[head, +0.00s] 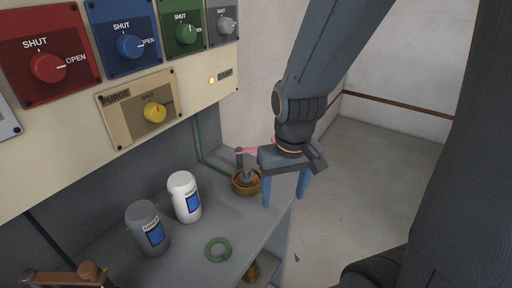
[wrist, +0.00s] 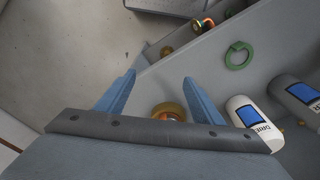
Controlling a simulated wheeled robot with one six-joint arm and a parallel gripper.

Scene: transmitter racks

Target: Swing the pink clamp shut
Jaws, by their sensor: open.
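The pink clamp (head: 250,151) shows only as a thin pink arm beside a dark upright post, above a brass ring fitting (head: 241,187) at the back right of the grey shelf. My gripper covers part of it in the head view, so how far it is swung is hard to tell. My gripper (head: 285,193) is open and empty, fingers pointing down, just right of the brass fitting near the shelf's edge. In the wrist view, the blue fingers (wrist: 158,88) are spread, with the brass fitting (wrist: 168,111) partly hidden behind the gripper body. The pink clamp does not show there.
A white canister (head: 184,198) and a grey canister (head: 147,229) stand on the shelf, with a green ring (head: 218,249) in front. An orange-brown clamp (head: 66,279) is at lower left. A knob panel (head: 110,100) overhangs the shelf. Open floor (head: 385,165) lies right.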

